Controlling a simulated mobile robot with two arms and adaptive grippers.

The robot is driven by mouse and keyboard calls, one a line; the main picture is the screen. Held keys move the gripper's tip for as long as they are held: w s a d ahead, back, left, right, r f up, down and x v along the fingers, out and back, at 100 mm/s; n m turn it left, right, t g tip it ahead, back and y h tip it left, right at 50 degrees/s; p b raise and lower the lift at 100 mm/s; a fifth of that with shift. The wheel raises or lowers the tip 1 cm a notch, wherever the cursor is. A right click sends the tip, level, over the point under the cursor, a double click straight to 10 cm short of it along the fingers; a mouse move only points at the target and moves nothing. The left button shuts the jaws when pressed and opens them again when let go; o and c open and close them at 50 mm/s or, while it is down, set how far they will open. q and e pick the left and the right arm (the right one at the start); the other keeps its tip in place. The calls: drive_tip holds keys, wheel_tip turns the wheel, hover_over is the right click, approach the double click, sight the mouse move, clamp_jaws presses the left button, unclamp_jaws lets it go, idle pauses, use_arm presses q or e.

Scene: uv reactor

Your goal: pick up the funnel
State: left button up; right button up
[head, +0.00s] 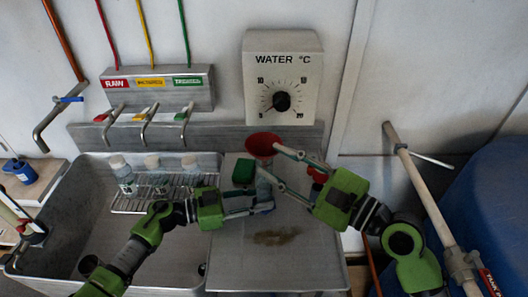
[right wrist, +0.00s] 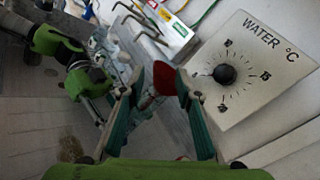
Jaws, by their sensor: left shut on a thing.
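The red funnel (head: 262,143) sits mouth up at the top of a clear bottle (head: 264,188), above the metal drainboard. My left gripper (head: 264,200) is shut on the bottle, low on its body. My right gripper (head: 268,160) reaches in from the right with its fingers spread around the funnel's lower part. In the right wrist view the funnel (right wrist: 164,78) shows between the two open green fingers, close to the right one. The funnel's spout is largely hidden, so I cannot tell how deep it sits in the bottle.
A green block (head: 244,172) is just left of the bottle. Several capped bottles stand on a wire rack (head: 130,204) in the sink at left. Taps (head: 148,122) and a water temperature dial (head: 281,101) are behind. A pipe (head: 420,185) and blue barrel (head: 500,210) are at right.

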sight(248, 146)
drive_tip(key=x, duration=0.8)
drive_tip(key=shift+w, duration=0.35)
drive_tip(key=shift+f, duration=0.1)
clamp_jaws()
drive_tip(key=shift+s, duration=0.1)
